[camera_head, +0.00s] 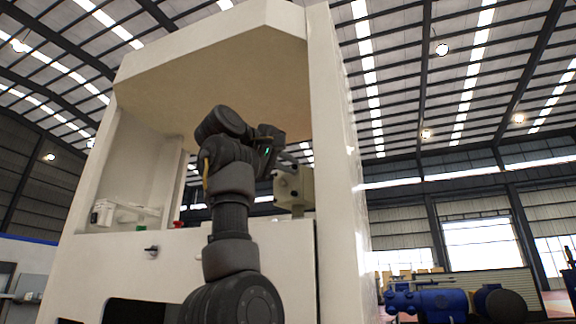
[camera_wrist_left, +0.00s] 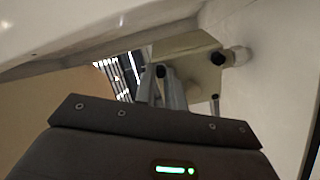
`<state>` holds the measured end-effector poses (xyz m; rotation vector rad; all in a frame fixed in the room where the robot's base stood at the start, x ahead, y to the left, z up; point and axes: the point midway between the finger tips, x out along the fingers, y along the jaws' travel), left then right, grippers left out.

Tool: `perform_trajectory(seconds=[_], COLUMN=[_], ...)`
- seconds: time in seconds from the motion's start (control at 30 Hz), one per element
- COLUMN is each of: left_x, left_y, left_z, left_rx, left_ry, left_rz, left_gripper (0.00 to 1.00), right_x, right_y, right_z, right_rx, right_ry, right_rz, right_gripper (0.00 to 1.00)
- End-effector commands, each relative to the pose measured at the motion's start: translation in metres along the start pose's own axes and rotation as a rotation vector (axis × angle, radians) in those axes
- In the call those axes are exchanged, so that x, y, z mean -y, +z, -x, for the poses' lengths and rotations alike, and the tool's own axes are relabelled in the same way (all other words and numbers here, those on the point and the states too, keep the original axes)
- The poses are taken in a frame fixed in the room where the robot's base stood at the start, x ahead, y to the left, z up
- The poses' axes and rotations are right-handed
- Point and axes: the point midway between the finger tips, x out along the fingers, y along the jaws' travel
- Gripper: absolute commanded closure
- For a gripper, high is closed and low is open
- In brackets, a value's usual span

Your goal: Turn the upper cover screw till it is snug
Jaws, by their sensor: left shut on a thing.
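A beige box with a flat cover (camera_head: 294,188) is mounted inside the cabinet at its right side. It also shows in the left wrist view (camera_wrist_left: 197,72), with dark knob-like screws on its face. My left gripper (camera_head: 277,167) reaches the box from the left. In the left wrist view its grey fingers (camera_wrist_left: 163,87) are shut on one dark screw (camera_wrist_left: 160,71), which I take to be the upper cover screw. Two other dark screws (camera_wrist_left: 217,58) and (camera_wrist_left: 215,98) stand apart from the fingers. Whether the held screw's head touches the cover cannot be told. My right gripper is not in view.
The large cream cabinet (camera_head: 343,150) encloses the box, with a wall close on its right and an overhanging top above. A white fitting (camera_wrist_left: 238,56) sits beside the box. A white device (camera_head: 103,212) and a black knob (camera_head: 152,251) are at the left.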

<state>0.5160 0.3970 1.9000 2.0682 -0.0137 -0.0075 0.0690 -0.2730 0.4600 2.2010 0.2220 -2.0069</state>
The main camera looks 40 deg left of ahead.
Motion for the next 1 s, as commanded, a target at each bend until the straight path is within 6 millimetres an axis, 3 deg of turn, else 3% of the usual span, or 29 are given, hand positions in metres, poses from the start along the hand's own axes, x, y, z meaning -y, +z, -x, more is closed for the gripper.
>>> perform_trajectory(seconds=[0.4,1.0], left_x=[0.0,-0.0003], left_y=[0.0,0.0], left_z=[-0.0001,-0.0002], left_rx=[0.0,0.0], left_ry=[-0.001,-0.001], left_rz=[-0.214,-0.254], left_gripper=[1.0,1.0], right_x=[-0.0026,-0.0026], right_y=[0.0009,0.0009], right_z=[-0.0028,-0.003], right_rx=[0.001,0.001], right_ry=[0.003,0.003], right_rz=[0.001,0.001], right_gripper=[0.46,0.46])
